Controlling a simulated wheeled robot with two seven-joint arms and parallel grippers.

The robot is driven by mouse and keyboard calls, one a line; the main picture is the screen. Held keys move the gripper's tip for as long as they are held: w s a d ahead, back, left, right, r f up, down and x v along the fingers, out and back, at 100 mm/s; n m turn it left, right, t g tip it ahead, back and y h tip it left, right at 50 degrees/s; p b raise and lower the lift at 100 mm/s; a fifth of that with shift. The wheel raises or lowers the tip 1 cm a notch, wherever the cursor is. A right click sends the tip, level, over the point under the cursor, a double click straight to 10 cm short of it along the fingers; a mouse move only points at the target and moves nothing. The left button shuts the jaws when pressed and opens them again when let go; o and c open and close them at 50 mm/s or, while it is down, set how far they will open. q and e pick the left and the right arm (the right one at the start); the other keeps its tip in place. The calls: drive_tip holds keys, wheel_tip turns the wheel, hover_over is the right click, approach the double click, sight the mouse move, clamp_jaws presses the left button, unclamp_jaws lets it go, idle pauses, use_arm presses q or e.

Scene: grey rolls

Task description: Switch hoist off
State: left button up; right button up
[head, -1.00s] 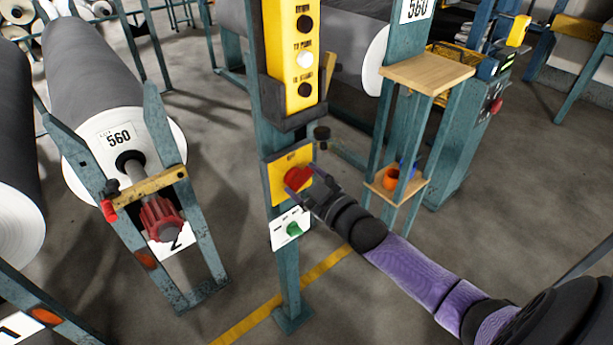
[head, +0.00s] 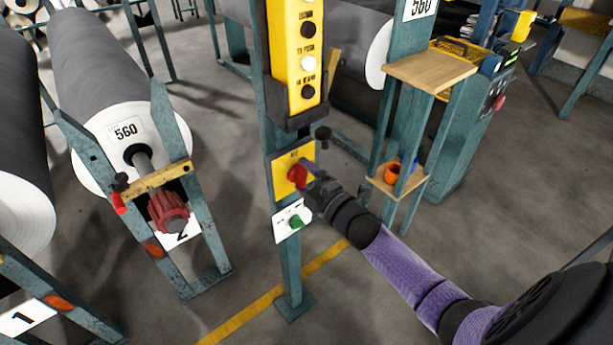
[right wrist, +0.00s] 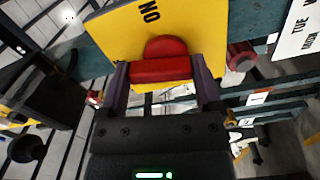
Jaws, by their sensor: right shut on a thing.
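The red rotary knob (head: 297,176) sits on a yellow plate (head: 281,160) on the teal post, below the yellow push-button box. My right gripper (head: 308,186) reaches it from the lower right. In the right wrist view the two fingers (right wrist: 162,78) lie on either side of the red knob (right wrist: 164,48) and are shut on its grip bar. The plate shows the letters "ON" there, turned about by the camera's angle. The gripper hides part of the knob in the head view. My left gripper is not in view.
A green knob (head: 295,221) on a white plate sits just below. The yellow button box (head: 294,20) hangs above in a dark holder. A wooden-topped stand (head: 430,70) is to the right, and a grey roll (head: 95,60) on a rack is to the left.

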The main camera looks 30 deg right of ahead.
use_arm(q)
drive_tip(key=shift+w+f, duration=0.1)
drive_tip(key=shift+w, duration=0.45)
use_arm(e)
drive_tip(key=shift+a+f+n, duration=0.1)
drive_tip(key=shift+n, duration=1.1)
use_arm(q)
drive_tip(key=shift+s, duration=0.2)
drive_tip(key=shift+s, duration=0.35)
use_arm(e)
drive_tip(key=o, duration=1)
drive_tip(key=shift+o, duration=0.2)
drive_tip(key=shift+s, duration=0.1)
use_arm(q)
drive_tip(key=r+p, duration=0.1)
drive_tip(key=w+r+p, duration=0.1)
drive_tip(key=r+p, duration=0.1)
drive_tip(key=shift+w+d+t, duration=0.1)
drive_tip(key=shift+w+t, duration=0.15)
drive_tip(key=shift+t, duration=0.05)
use_arm(e)
drive_tip(key=s, duration=0.9)
drive_tip(key=shift+s+d, duration=0.4)
